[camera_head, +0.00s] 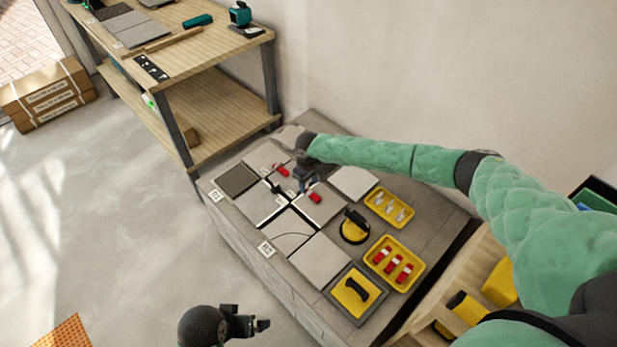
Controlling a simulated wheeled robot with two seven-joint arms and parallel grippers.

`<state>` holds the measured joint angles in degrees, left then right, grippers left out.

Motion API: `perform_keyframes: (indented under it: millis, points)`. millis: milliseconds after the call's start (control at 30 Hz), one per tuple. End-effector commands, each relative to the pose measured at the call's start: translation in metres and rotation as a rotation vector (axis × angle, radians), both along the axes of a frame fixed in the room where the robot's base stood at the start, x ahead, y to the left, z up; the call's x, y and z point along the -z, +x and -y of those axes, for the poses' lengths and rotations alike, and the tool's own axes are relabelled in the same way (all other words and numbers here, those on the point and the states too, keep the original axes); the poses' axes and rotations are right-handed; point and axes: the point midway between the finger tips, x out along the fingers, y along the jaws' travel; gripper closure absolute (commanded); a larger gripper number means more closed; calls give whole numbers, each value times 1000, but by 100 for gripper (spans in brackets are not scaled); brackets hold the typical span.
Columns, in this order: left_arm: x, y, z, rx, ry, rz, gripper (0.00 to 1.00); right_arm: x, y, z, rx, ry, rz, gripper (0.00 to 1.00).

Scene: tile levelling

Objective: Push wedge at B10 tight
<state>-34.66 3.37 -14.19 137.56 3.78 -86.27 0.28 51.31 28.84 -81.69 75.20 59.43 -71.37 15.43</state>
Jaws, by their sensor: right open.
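My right gripper (306,188) is open and reaches down over the grey tiles on the bench. One red wedge (281,170) lies just left of it, and another red wedge (314,197) is just below it to the right. Both sit on or beside the tile joints; I cannot tell which one is at B10 or whether the gripper touches either. A small dark piece (277,188) stands at the joint to the left. My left gripper (262,325) hangs over the floor at the bottom, away from the bench; its finger gap is unclear.
A yellow tray of red wedges (409,279), a yellow tray with pale clips (408,218), a round black-and-yellow tool (354,228) and a yellow float (357,294) occupy the bench's right side. A wooden shelf (212,55) stands behind left.

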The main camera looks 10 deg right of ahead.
Motion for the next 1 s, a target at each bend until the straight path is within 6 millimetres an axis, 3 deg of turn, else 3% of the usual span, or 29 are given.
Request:
perform_keyframes:
  millis: [300, 667, 900, 1000]
  points:
    - [-6, -1, -4, -3, 9, -10, 0, 33, 0, 0, 1, -1, -1, 55]
    - [-6, -3, -5, -4, 11, -13, 0, 39, 0, 0, 1, 0, 0, 55]
    - [-6, -3, -5, -4, 12, -13, 0, 39, 0, 0, 0, 0, 0, 98]
    - [-5, -2, -5, -4, 12, -13, 0, 39, 0, 0, 0, -1, -1, 100]
